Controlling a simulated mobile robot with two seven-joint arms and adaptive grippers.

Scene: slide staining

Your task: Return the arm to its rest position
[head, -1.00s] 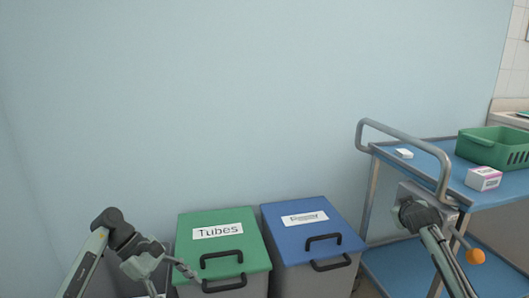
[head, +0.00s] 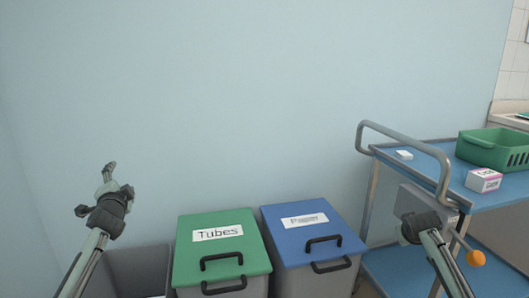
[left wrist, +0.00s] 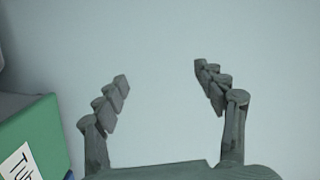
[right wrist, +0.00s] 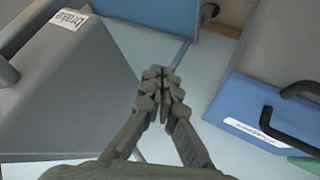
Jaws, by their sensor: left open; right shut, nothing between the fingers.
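My left arm rises at the left of the head view, with its gripper (head: 110,172) pointing up in front of the blue wall. In the left wrist view the left gripper (left wrist: 160,90) has its two fingers wide apart, with nothing between them. My right arm is at the lower right of the head view, beside the trolley; its fingertips are hard to see there. In the right wrist view the right gripper (right wrist: 162,82) has its fingers together and holds nothing.
A green-lidded Tubes bin (head: 195,262) and a blue-lidded bin (head: 285,238) stand at the wall. An open grey bin (head: 140,262) is left of them. The blue trolley (head: 440,153) at right carries a green basket (head: 480,152), a small box (head: 484,181) and a white item (head: 404,155).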

